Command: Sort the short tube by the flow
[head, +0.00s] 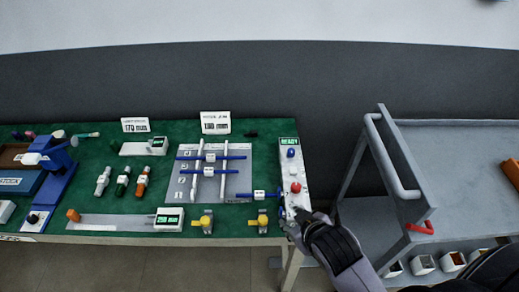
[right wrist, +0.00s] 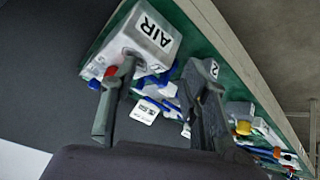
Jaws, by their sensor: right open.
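A short blue tube with a white label block (head: 258,194) lies on the green table, between the grey tube board (head: 240,160) and the control panel. Longer blue tubes (head: 222,157) with white labels cross two white rails on that board. My right gripper (head: 298,220) is over the front end of the white control panel (head: 290,168). In the right wrist view, its fingers (right wrist: 162,85) are open and apart. A white block marked AIR (right wrist: 150,38) and blue tubes with a white label (right wrist: 145,110) show beyond and between them. My left gripper is out of view.
Two yellow-handled valves (head: 206,222) stand at the table's front edge. A digital gauge (head: 168,219), several small fittings (head: 123,181) and a blue device (head: 50,185) are further left. A grey cart (head: 450,150) with a red handle part stands right of the table.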

